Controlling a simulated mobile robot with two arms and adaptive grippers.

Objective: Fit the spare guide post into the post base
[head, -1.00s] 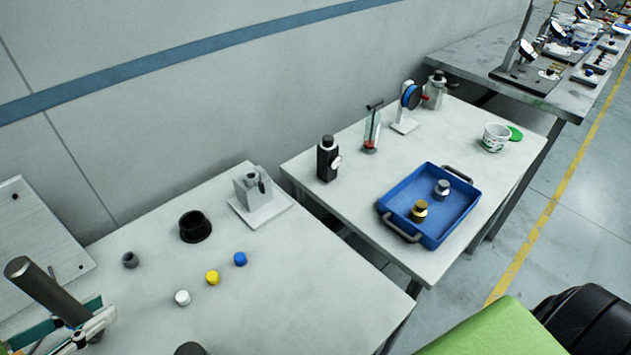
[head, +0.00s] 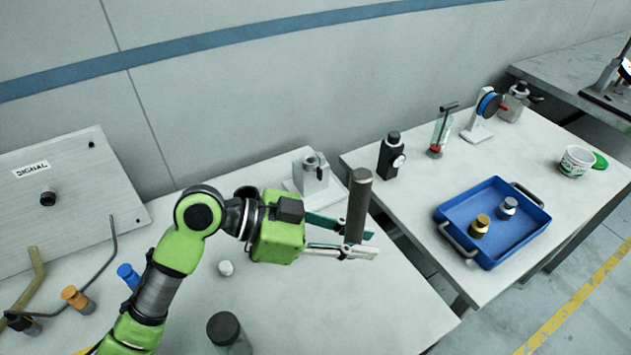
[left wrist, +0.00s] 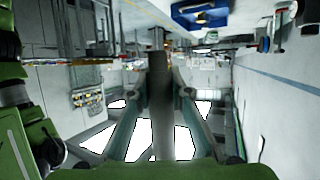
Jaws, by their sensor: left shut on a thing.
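The spare guide post, a dark grey cylinder (head: 357,205), stands nearly upright in my left gripper (head: 361,246), which is shut on it. It is held above the right part of the near table. The wrist view shows the post (left wrist: 158,85) between the two fingers (left wrist: 160,100). A grey block with a round opening and a small lever on a white plate (head: 313,177), which looks like the post base, stands at the back of the near table. It is behind and left of the post, apart from it. My right gripper is not in view.
A signal panel (head: 70,190) is at the left. Across a gap, the second table holds a blue tray (head: 478,250) and a black device (head: 391,155).

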